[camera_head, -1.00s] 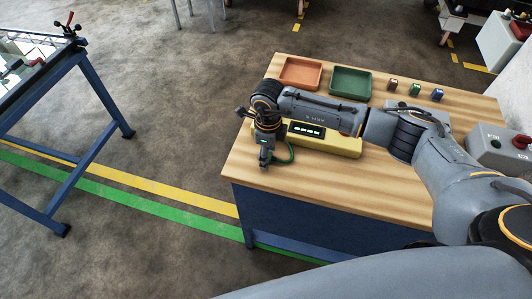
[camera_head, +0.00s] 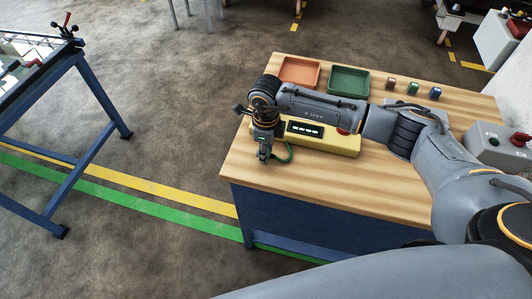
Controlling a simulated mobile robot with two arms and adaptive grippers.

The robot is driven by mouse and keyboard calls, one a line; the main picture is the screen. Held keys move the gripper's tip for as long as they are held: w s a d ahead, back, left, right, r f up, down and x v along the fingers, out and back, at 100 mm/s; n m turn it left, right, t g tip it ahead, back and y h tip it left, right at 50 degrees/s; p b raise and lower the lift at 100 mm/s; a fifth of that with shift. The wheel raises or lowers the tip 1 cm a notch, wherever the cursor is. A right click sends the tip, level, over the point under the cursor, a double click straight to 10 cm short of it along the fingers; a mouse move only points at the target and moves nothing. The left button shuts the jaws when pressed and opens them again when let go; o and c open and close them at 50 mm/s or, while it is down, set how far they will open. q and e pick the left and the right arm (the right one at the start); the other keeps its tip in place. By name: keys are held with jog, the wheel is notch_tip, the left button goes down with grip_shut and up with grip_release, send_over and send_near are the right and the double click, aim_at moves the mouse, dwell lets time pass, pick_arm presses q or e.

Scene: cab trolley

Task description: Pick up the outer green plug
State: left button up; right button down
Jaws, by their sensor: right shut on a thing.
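My right arm reaches across the wooden table, and my right gripper (camera_head: 263,158) points down at the left end of the yellow box (camera_head: 330,144). It is shut on the green plug, which is mostly hidden by the fingers. A green cable (camera_head: 288,154) curves from the plug at the fingertips back toward the yellow box. Whether the plug is clear of the box or the tabletop cannot be told. My left gripper is not in view.
An orange tray (camera_head: 300,72) and a green tray (camera_head: 348,80) stand at the table's back. Several small coloured blocks, including a blue one (camera_head: 435,93), stand right of them. A grey control box (camera_head: 497,142) is at the right edge. The table's front (camera_head: 300,187) is clear.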

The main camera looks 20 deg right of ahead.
jog(key=s+a+r+b, duration=0.5)
jog(key=s+a+r, duration=0.3)
jog(key=s+r, duration=0.3)
jog(key=shift+a+r, duration=0.3)
jog(key=shift+r, duration=0.15)
